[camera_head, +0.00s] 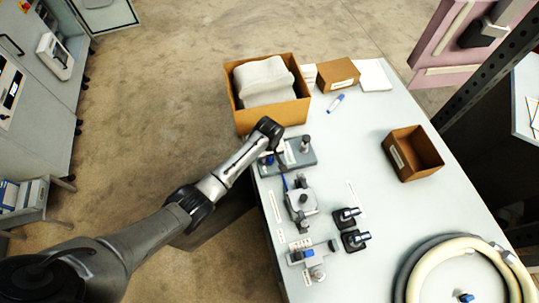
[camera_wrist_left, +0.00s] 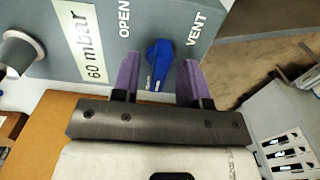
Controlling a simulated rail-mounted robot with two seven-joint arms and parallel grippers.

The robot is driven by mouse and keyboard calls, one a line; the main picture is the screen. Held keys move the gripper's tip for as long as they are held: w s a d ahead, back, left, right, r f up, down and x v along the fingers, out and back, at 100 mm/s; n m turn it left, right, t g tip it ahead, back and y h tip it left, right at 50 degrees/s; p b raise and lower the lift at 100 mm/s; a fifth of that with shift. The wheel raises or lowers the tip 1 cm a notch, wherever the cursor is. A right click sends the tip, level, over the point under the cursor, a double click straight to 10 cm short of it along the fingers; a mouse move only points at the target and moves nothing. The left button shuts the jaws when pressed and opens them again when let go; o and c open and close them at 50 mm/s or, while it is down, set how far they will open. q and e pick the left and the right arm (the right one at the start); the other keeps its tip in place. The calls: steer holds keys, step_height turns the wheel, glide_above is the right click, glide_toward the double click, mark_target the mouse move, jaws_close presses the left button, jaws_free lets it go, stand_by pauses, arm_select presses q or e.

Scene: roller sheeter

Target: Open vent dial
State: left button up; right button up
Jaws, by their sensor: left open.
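The vent dial (camera_wrist_left: 159,58) is a blue elongated knob on a grey panel in the left wrist view, with its long side roughly upright in the picture. The printed words OPEN and VENT stand to its left and right. My left gripper (camera_wrist_left: 160,66) is open, its purple fingers on either side of the dial; I cannot tell if they touch it. In the head view my left arm reaches over the grey vent device (camera_head: 299,152) at the table's left edge, and the wrist covers much of the gripper. My right gripper is not in view.
A cardboard box with grey cloth (camera_head: 264,82) stands just behind the device. An open brown box (camera_head: 411,153) and a coiled hose (camera_head: 420,272) lie to the right.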

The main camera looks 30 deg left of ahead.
arm_select(q)
jaws_close()
stand_by(0.4)
